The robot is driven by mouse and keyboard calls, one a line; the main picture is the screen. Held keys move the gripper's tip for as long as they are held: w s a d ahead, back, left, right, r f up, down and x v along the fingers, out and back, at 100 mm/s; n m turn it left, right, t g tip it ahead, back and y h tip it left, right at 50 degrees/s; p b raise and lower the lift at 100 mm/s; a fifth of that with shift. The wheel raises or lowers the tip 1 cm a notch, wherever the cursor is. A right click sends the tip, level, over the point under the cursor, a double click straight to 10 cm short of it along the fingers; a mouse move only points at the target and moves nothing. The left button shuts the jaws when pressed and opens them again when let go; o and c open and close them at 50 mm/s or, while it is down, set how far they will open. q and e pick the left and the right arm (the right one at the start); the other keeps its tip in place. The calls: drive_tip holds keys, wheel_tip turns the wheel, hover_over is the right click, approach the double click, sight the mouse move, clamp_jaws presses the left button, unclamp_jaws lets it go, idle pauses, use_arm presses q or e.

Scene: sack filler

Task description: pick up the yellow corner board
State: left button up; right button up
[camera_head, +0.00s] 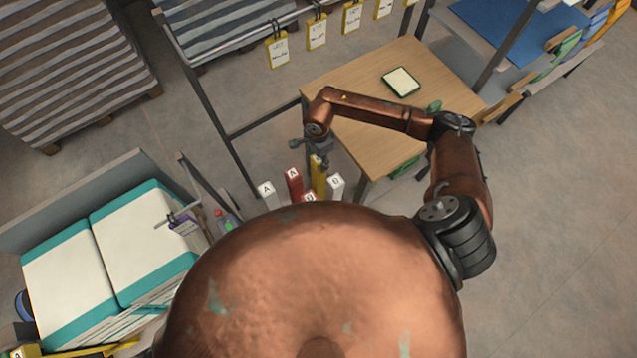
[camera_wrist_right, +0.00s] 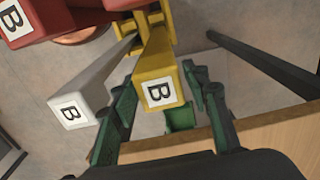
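The yellow corner board (camera_head: 318,178) stands upright among red and white boards beside the wooden table. In the right wrist view its top end (camera_wrist_right: 153,62) faces the camera and has a white label with a B. My right gripper (camera_head: 322,158) is over it. In the wrist view the green fingers of my right gripper (camera_wrist_right: 160,78) are spread, one on each side of the yellow board's end, with no clear grip on it. The board's lower part is hidden in the head view. My left gripper is out of view.
A white board (camera_wrist_right: 80,105) marked B stands close to the left finger. Red boards (camera_head: 293,182) and another white board (camera_head: 267,189) are nearby. The wooden table (camera_head: 425,65) edge is close to the gripper. A dark post (camera_wrist_right: 262,62) rises at right in the wrist view.

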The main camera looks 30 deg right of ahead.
clamp_jaws()
idle(0.3)
idle(0.3)
wheel_tip(320, 180, up, 18)
drive_tip(key=b, duration=0.1)
idle(0.6)
drive_tip(key=s+r+n, duration=0.1)
drive_tip(key=n, duration=0.4)
drive_tip(key=s+a+n, duration=0.1)
drive_tip(key=n, duration=0.5)
drive_tip(key=s+a+r+n+b, duration=0.1)
drive_tip(key=s+n, duration=0.1)
drive_tip(key=n, duration=0.3)
drive_tip(key=shift+s+r, duration=0.1)
drive_tip(key=shift+r, duration=0.2)
drive_tip(key=shift+d, duration=0.1)
